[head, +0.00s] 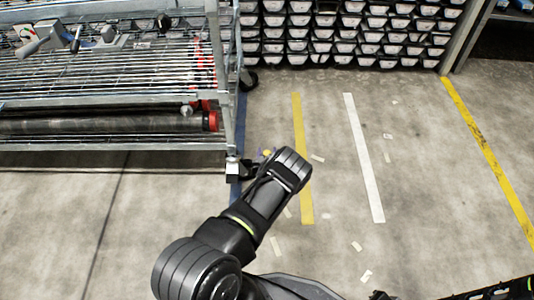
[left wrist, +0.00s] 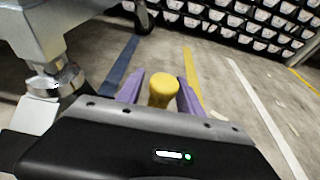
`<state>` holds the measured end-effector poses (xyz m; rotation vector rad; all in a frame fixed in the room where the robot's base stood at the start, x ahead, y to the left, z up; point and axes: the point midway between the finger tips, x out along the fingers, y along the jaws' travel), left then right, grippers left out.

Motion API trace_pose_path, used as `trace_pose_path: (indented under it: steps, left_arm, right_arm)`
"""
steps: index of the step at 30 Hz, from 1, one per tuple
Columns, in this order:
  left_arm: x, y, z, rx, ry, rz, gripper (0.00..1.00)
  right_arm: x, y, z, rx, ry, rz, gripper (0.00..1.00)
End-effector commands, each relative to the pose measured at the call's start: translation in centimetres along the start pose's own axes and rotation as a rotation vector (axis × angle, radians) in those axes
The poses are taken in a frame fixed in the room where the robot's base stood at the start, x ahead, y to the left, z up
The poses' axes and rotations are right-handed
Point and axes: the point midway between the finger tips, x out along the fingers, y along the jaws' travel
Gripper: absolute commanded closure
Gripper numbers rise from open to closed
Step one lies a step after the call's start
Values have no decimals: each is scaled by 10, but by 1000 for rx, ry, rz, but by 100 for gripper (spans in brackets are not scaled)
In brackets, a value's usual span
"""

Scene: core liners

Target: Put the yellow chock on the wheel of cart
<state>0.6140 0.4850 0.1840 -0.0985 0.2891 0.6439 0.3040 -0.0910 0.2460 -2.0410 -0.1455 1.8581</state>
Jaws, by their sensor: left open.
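The yellow chock (left wrist: 163,88) shows as a rounded knob between the purple fingers of my left gripper (left wrist: 160,94) in the left wrist view. The fingers are open, one on each side of it; contact cannot be told. In the head view a small yellow spot of the chock (head: 266,153) shows just past my left wrist. The metal cart (head: 228,110) stands at the left. Its near corner wheel (head: 248,169) is dark and partly hidden by my arm, close to the chock. My right gripper is not in view.
A farther cart wheel (head: 249,80) stands near the racks of stacked trays (head: 350,35) at the back. Red-ended tubes (head: 210,121) lie on the cart's lower shelf. Yellow (head: 299,140) and white (head: 362,150) floor stripes and paper scraps lie on open floor to the right.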

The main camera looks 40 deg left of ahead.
Motion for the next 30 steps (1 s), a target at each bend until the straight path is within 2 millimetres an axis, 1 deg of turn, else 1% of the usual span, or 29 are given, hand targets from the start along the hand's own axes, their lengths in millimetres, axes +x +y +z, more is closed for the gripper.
trace_pose_path:
  steps: [5,8,11,15,21,25,30]
  left_arm:
    - [-3,0,4,0,1,0,56]
    - [-15,-1,4,1,1,-1,56]
    - [-32,-1,6,3,2,-1,56]
    - [-62,-1,6,4,3,-1,56]
    - [-101,-1,4,2,2,-1,56]
    - [-116,0,3,2,1,0,56]
    - [-121,0,2,1,0,0,56]
  right_arm:
    - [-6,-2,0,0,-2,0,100]
    - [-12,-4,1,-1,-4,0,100]
    - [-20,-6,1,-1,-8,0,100]
    - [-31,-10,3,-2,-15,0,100]
    - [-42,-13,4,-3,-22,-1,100]
    - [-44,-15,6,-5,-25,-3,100]
    - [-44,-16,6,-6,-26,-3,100]
